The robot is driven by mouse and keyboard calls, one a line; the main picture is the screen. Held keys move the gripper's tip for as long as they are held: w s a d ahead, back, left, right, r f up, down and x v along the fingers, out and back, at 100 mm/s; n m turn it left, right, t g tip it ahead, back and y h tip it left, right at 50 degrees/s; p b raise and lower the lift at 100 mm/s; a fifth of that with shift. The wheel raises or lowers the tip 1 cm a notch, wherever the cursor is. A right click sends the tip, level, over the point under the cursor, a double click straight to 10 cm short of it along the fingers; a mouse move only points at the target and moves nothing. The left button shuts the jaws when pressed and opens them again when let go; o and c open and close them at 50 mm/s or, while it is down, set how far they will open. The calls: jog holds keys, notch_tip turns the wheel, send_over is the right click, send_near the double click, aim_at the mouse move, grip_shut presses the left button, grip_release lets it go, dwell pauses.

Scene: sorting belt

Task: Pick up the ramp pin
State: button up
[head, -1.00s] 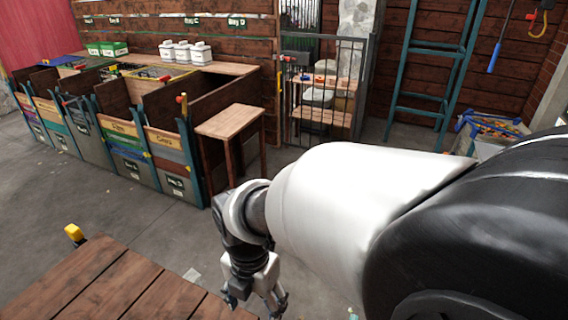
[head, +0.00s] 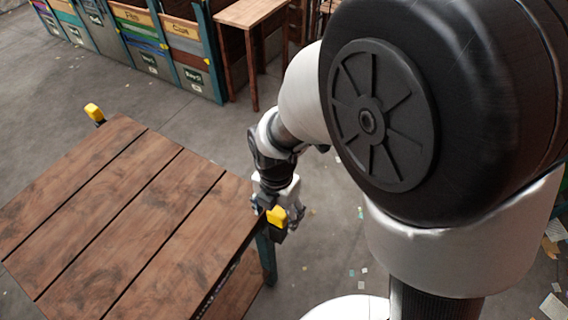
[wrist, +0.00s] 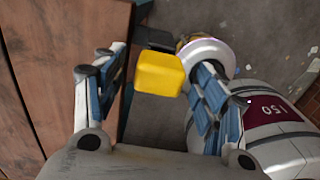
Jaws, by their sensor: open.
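A yellow block-shaped head, which I take to be the ramp pin (head: 277,215), sits at the near right corner of the slatted wooden table (head: 130,215). My gripper (head: 276,208) points down at that corner, and the yellow head partly covers it in the head view. In the wrist view the yellow pin head (wrist: 158,76) shows between the two fingers of my open gripper (wrist: 158,70). The fingers stand apart on either side of it, with no clear contact. A dark part shows behind the head; the pin's lower part is hidden.
A similar yellow head (head: 94,112) sits at the table's far corner. The table's edge lies close beside the left finger in the wrist view. Wooden bins (head: 190,55) and a small wooden table (head: 250,14) stand beyond open floor with scraps of paper.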

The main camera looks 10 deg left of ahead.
notch_tip(320, 180, down, 2)
jog(key=shift+r, duration=0.1)
jog(key=shift+c, duration=0.6)
jog(key=c, duration=1.2)
